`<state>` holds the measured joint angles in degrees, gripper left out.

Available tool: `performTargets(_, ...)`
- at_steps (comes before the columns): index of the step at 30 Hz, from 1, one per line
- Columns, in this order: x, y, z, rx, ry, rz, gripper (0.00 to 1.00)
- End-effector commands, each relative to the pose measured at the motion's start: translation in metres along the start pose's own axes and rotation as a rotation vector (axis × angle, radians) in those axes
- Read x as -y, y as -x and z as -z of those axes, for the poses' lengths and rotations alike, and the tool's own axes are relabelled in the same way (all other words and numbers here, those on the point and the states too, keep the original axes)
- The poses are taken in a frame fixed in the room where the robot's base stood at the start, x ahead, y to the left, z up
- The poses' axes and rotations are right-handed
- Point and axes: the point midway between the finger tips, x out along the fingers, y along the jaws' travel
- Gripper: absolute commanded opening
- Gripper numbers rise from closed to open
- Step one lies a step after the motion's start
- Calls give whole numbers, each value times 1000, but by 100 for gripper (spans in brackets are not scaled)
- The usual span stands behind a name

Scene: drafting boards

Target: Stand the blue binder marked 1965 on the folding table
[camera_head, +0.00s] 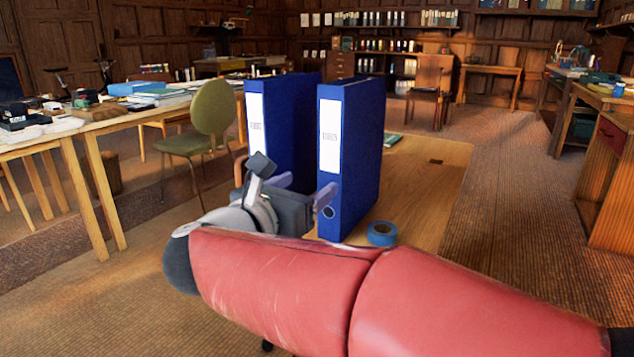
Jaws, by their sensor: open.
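Two blue binders stand upright side by side on a light wooden table (425,185). The left binder (295,115) and the right binder (357,150) each have a white spine label, too small and blurred to read, so I cannot tell which is marked 1965. My gripper (301,189) is open, with its fingers pointing towards the binders. Its right finger overlaps the lower spine of the right binder in the picture; I cannot tell whether it touches. My gripper hides the lower part of the left binder. I cannot tell whether this table is the folding one.
A roll of blue tape (381,233) lies right of the right binder. A green book (392,140) lies behind it. A green chair (205,125) stands at left near a cluttered long table (95,127). Carpeted floor is clear at right. My red arm crosses the foreground.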

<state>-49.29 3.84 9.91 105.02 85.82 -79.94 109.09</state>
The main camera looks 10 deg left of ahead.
Motion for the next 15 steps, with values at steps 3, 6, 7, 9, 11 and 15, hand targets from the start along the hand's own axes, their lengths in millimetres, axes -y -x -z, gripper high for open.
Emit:
performTargets(3, 0, 7, 0, 0, 0, -1, 67)
performTargets(6, 0, 8, 0, 0, 0, 0, 67)
performTargets(7, 0, 8, 0, 0, 0, 0, 67)
performTargets(9, 0, 6, -1, 2, 5, -4, 67)
performTargets(11, 2, 2, -5, 13, 28, -20, 67)
performTargets(15, 10, -22, -27, 98, 226, -146, 67)
